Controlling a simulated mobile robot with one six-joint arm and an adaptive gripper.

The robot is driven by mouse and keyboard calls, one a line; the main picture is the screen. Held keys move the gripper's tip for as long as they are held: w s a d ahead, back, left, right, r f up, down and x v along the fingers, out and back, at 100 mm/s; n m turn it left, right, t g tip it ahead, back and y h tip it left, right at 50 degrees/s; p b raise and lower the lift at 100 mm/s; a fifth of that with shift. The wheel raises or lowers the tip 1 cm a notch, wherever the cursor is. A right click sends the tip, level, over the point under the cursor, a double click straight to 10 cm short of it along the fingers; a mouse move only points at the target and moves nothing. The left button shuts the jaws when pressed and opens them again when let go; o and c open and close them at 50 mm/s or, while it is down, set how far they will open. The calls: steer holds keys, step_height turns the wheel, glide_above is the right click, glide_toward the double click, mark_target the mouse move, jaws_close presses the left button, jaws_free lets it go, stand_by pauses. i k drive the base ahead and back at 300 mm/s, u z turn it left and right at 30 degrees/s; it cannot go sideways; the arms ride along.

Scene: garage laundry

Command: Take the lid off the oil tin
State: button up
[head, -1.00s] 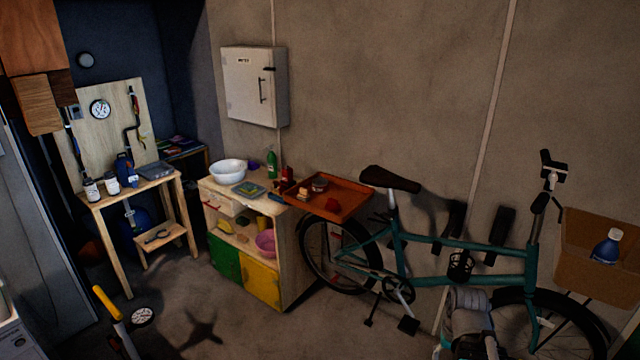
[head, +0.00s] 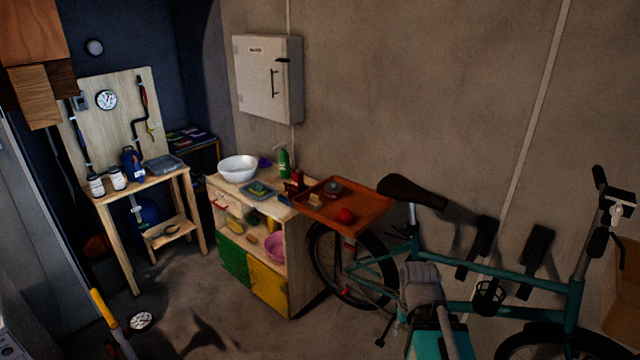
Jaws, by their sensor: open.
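I cannot make out for certain which thing is the oil tin. A small red container (head: 297,181) stands on the bench top beside the tray, too small to show a lid clearly. A low round dark tin (head: 333,188) sits at the back of the orange-brown tray (head: 372,207). A red round thing (head: 346,215) and a small pale block (head: 315,200) also lie in the tray. My gripper's fingers do not show.
The wooden bench (head: 298,255) holds a white bowl (head: 238,168) and a green bottle (head: 284,163). A teal bicycle (head: 525,281) stands along the wall, its saddle (head: 412,190) close to the tray. A yellow-handled tool (head: 104,308) stands at lower left. Some floor before the bench is clear.

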mark_target(333, 187)
steer(key=i, duration=1.2)
steer(key=z, duration=0.5)
